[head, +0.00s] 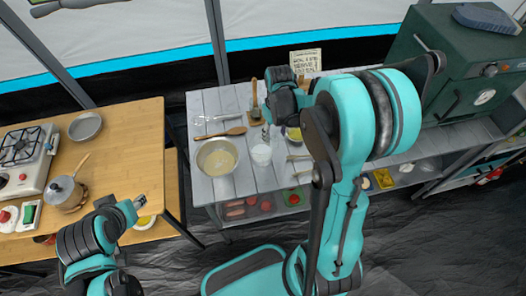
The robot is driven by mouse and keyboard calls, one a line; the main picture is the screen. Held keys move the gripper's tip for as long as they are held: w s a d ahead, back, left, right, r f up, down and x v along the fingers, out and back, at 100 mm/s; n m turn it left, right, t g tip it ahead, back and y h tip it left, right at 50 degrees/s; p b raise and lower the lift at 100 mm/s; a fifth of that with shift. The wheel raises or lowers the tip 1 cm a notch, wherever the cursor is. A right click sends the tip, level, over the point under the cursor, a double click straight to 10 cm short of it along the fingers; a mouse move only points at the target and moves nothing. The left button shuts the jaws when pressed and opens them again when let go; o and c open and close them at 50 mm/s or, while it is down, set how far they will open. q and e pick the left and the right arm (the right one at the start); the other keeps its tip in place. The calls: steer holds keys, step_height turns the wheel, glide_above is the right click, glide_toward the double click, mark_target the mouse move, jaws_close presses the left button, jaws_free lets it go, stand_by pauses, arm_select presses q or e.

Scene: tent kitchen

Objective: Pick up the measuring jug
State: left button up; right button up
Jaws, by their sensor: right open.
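A clear, whitish jug-like container (261,155), which looks like the measuring jug, stands on the grey slatted table (205,104). It is right of a metal bowl (217,158) with pale contents. My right gripper (267,132) is open just above and behind the jug, pointing down. Its fingertips are small here, and I cannot tell whether they touch the jug. My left gripper (140,201) is at the lower left, near the wooden table's front edge, far from the jug. Its fingers are too small to read.
A wooden spoon (234,131) lies behind the metal bowl. A bowl with yellow-green contents (293,134) is close right of my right gripper. A pot (65,193) and a stove (22,158) are on the wooden table (125,130). A green oven (455,75) stands at right.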

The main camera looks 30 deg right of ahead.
mark_target(275, 137)
step_height(275, 137, down, 4)
steer(key=shift+w+f+b, duration=0.1)
steer(key=shift+f+b, duration=0.1)
steer(key=shift+b, duration=0.65)
steer(key=shift+r, duration=0.1)
steer(key=shift+c, duration=0.3)
jaws_close()
steer(key=shift+r, duration=0.15)
steer(key=shift+r+p, duration=0.5)
steer(key=shift+r, duration=0.3)
step_height(275, 137, up, 3)
steer(key=shift+f+p, duration=0.15)
steer(key=shift+p, duration=0.45)
steer(key=s+r+p, duration=0.3)
steer(key=s+r, duration=0.3)
steer(key=s, duration=0.5)
steer(key=shift+s+a+r+p, duration=0.2)
steer(key=shift+s+a+p, duration=0.1)
steer(key=shift+a+p, duration=0.05)
